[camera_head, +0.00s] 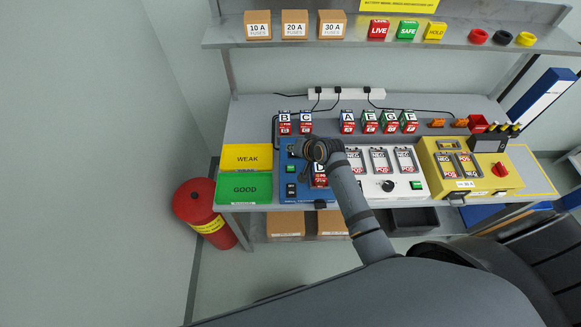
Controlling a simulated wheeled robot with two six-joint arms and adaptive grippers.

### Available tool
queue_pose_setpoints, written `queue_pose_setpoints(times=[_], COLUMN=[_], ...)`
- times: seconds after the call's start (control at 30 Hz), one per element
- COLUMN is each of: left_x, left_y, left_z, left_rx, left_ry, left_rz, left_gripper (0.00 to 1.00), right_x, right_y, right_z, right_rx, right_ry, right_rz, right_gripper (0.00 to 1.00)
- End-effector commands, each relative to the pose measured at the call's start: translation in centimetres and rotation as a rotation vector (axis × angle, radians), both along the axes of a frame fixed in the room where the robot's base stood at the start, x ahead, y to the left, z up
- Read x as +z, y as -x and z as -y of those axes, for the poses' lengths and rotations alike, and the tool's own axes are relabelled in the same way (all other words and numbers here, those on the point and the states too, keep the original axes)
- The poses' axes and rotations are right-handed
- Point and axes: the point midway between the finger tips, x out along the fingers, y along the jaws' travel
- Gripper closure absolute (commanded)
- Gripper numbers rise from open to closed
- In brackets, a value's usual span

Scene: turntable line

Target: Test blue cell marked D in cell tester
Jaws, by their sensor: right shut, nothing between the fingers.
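The cell marked D (320,181) stands upright at the blue tester box (290,161) on the bench, in the middle of the view. Its letter and red lower label show, while my right gripper and arm hide its upper part. I cannot tell whether it is fully seated in a slot. My right gripper (313,152) is shut and empty, just above and behind the D label, over the blue box. Whether it touches the cell is not clear. My left gripper is not in view.
Cells B (285,124), C (305,124), A (347,122) and several others stand at the back. A white unit (411,184) and yellow unit (479,186) lie right of the blue box. Yellow WEAK (247,157) and green GOOD (244,188) areas lie left. A shelf (350,34) hangs above.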

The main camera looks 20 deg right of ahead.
Motion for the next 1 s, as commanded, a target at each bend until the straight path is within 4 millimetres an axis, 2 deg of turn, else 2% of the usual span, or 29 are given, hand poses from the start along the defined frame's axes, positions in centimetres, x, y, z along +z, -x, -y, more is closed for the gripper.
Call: queue_pose_setpoints(times=[0.27, 0.67, 0.83, 1.0], left_x=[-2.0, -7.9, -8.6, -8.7], left_y=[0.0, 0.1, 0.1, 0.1], left_z=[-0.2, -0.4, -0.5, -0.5], left_rx=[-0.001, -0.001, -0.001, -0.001], left_ry=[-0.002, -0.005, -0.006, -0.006], left_rz=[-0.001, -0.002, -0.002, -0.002], left_gripper=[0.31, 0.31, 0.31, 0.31], right_x=[-1.8, -6.9, -8.4, -8.9], right_y=[0.0, 0.1, 0.0, 0.0], right_z=[0.0, 0.1, 0.0, 0.0], right_rx=[0.0, 0.0, 0.0, 0.001], right_ry=[0.001, 0.003, 0.001, 0.001], right_rz=[0.0, -0.001, 0.0, -0.001], right_gripper=[1.0, 1.0, 1.0, 1.0])
